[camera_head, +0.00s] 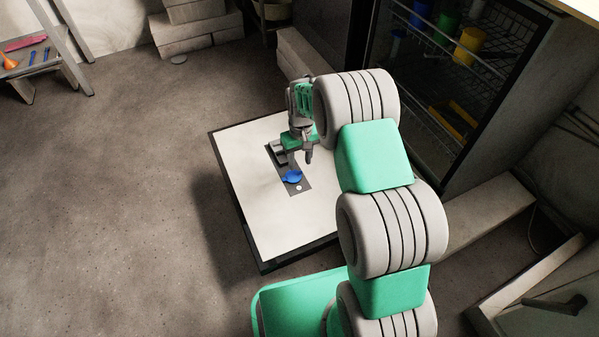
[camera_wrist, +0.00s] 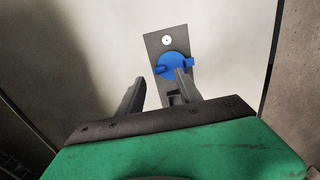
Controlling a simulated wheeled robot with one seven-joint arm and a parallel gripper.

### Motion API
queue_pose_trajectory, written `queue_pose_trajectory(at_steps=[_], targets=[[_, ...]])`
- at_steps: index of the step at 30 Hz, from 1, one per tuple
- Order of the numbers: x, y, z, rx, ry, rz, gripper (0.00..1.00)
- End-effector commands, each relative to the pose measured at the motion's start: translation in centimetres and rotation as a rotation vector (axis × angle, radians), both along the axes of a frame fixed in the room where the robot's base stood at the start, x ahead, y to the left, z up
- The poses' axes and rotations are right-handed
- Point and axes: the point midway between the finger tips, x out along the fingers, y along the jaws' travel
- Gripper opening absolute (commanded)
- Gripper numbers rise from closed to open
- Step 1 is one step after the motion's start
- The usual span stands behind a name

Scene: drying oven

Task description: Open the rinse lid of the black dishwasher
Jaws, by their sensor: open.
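The blue rinse lid (camera_head: 291,176) is a round disc with small side tabs, set in a dark grey strip (camera_head: 301,188) on a flat white panel with a black edge (camera_head: 262,205). The blue lid also shows in the wrist view (camera_wrist: 173,66), lying flat on its strip. My gripper (camera_head: 297,160) is open and empty just behind the lid, above the strip. In the wrist view my gripper (camera_wrist: 160,78) has its right fingertip overlapping the lid's near edge; contact cannot be told. The black dishwasher (camera_head: 440,75) stands at the upper right; my arm hides its join with the panel.
Wire racks in the dishwasher hold a yellow cup (camera_head: 467,45), a green cup (camera_head: 447,24) and blue cups. A wooden stool (camera_head: 30,62) with small items stands at the far left. Pale blocks (camera_head: 197,30) lie at the back. The floor left of the panel is clear.

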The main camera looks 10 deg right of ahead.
Motion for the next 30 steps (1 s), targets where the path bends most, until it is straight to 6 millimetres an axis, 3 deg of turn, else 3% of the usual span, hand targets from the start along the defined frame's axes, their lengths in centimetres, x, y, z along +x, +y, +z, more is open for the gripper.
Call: queue_pose_trajectory(at_steps=[1, 6, 14, 30], targets=[[-0.1, 0.0, -1.7, 0.0, 0.002, 0.0, 0.42], [0.0, 0.1, -4.0, 0.0, -0.001, 0.0, 0.42], [0.0, 0.1, -4.0, 0.0, -0.001, 0.0, 0.42], [0.0, 0.1, -4.0, 0.0, -0.001, -0.001, 0.0]])
